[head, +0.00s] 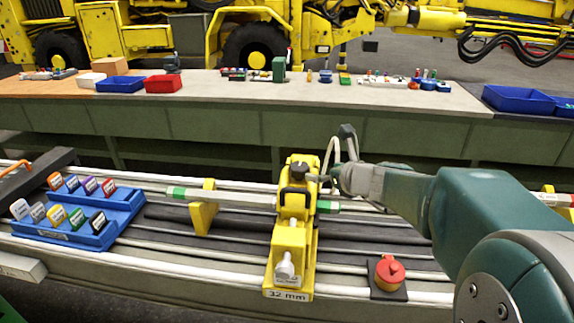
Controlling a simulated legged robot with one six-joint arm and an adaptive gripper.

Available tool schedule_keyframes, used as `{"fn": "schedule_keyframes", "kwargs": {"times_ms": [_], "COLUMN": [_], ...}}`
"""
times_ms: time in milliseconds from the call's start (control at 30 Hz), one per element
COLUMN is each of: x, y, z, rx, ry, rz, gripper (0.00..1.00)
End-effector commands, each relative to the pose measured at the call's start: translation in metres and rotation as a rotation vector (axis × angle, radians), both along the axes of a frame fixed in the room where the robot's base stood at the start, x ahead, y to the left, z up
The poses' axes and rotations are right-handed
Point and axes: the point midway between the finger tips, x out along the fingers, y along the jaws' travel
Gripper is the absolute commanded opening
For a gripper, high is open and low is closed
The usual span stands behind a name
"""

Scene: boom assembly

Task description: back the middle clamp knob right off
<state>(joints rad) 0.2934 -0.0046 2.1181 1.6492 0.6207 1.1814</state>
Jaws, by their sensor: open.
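A yellow clamp body (305,235) stands on the rails in the middle of the head view, with a "32 mm" plate at its foot. A dark clamp knob (299,168) sits on its top, and a black loop handle shows just below the knob. A pale rod with green bands (240,199) runs crosswise into the clamp. My gripper (332,163) is open, just right of the knob. Its fingers reach toward the knob's side; whether one touches it is too small to tell. My arm comes in from the right and hides the rails behind it.
A red button on a dark base (389,272) lies right of the clamp. A blue rack (92,235) of coloured tags stands at left. A yellow support (204,208) stands under the rod. The back bench (440,97) carries bins and small parts.

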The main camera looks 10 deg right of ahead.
Motion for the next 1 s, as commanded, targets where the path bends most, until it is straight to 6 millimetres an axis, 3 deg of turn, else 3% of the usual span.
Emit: {"fn": "schedule_keyframes", "kwargs": {"times_ms": [500, 933, 967, 1000], "x": [0.074, 0.086, 0.086, 0.086], "y": [0.032, 0.037, 0.037, 0.037], "z": [-0.034, -0.039, -0.039, -0.039], "rx": [-0.004, -0.004, -0.004, -0.004], "ry": [0.002, -0.001, -0.001, -0.001], "rz": [0.007, 0.005, 0.005, 0.005], "gripper": [1.0, 1.0, 0.96, 0.78]}}
